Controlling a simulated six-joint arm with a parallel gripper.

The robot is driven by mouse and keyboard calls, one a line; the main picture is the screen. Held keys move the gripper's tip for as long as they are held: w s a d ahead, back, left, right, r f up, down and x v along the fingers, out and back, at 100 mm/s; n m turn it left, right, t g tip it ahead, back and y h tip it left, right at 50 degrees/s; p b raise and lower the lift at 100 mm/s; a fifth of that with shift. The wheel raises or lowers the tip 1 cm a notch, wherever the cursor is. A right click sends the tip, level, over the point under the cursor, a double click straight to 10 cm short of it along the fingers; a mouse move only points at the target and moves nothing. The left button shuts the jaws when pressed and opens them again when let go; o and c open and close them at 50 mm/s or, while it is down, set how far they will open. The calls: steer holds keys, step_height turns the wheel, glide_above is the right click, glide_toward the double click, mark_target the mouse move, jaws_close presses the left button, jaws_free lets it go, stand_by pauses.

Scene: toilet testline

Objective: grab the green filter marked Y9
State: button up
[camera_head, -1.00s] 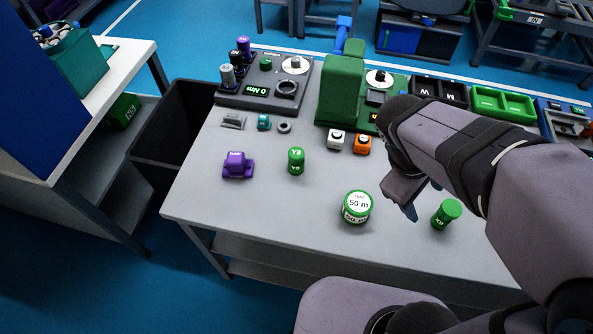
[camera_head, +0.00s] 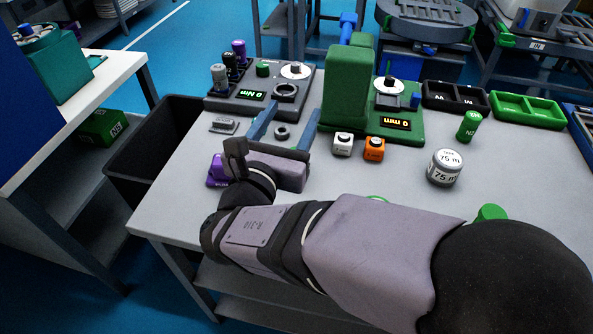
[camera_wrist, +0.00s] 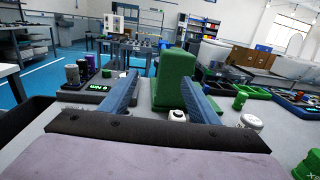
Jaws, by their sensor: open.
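The green filter marked Y9 does not show now in either view; my arm and gripper cover the part of the table where it stood. My gripper (camera_head: 294,108) is open and empty, over the table's left half, its two blue-grey fingers pointing toward the back. Its fingers also show in the wrist view (camera_wrist: 160,78). A small grey ring (camera_head: 281,132) shows between the fingers in the head view. Another green cylinder (camera_head: 468,126), seemingly marked N2, stands at the right. A green cylinder top (camera_head: 490,212) pokes out behind my arm, its mark hidden.
A purple fixture (camera_head: 215,170) sits just left of my gripper. A green machine (camera_head: 347,88) rises behind right, with white (camera_head: 343,144) and orange (camera_head: 374,149) cubes before it. A white-grey 75 m can (camera_head: 445,168) stands right. A black bin (camera_head: 160,150) is beyond the table's left edge.

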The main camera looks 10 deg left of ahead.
step_height(320, 180, down, 15)
steer(key=shift+f, duration=0.15)
steer(key=shift+w+d+p, duration=0.15)
steer(key=shift+w+p, duration=0.1)
steer(key=shift+w, duration=1.65)
steer(key=shift+w+d+p, duration=0.15)
steer(key=shift+w+p, duration=0.05)
steer(key=shift+w, duration=1.65)
steer(key=c, duration=1.2)
